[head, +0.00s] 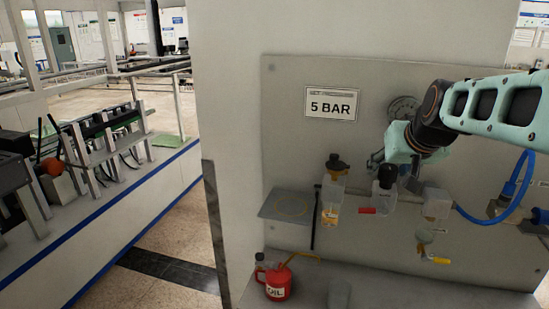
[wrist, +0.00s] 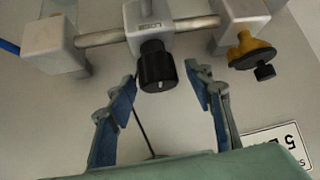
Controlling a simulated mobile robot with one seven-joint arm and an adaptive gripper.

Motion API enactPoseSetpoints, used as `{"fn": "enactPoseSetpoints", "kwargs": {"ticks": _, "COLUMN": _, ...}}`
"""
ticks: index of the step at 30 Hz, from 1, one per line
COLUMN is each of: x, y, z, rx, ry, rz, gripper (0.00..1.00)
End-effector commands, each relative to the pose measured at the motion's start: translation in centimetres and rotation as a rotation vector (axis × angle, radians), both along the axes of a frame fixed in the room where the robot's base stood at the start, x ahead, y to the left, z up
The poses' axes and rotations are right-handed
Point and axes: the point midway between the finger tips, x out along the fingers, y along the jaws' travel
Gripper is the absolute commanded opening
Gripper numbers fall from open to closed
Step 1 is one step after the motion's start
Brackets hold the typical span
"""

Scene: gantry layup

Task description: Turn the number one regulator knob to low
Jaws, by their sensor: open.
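The black regulator knob (wrist: 157,68) tops the middle unit of the pipe row in the wrist view, with a small label strip (wrist: 143,29) beside it, too small to read. Its low setting cannot be made out. In the head view the dark knob (head: 386,176) shows just below my gripper (head: 385,158). In the wrist view my gripper (wrist: 163,82) is open, one blue-padded finger on each side of the knob. Gaps show between the fingertips and the knob. The fingers are partly hidden in the head view.
A "5 BAR" sign (head: 332,104) and a gauge (head: 403,106) are on the panel. A yellow-and-black cap (wrist: 252,52) stands beside the knob. A red-handled valve (head: 373,211), yellow-handled valve (head: 435,260) and blue hose (head: 500,213) are close. A red oil can (head: 276,284) stands on the ledge below.

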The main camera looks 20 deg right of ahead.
Motion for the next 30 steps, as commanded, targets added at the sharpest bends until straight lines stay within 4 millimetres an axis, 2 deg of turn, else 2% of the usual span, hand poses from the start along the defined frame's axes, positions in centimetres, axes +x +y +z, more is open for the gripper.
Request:
{"fn": "enactPoseSetpoints", "kwargs": {"ticks": 8, "x": -0.5, "y": 0.1, "z": 0.7, "rx": 0.001, "ry": -0.002, "rz": 0.0, "gripper": 0.47}}
{"fn": "enactPoseSetpoints", "kwargs": {"ticks": 11, "x": -1.4, "y": 0.4, "z": 1.7, "rx": 0.002, "ry": -0.006, "rz": -0.001, "gripper": 0.47}}
{"fn": "enactPoseSetpoints", "kwargs": {"ticks": 21, "x": -6.1, "y": 2.2, "z": 6.7, "rx": -0.002, "ry": -0.006, "rz": -0.003, "gripper": 0.47}}
{"fn": "enactPoseSetpoints", "kwargs": {"ticks": 30, "x": -7.9, "y": 3.0, "z": 8.5, "rx": -0.001, "ry": 0.0, "rz": -0.001, "gripper": 0.47}}
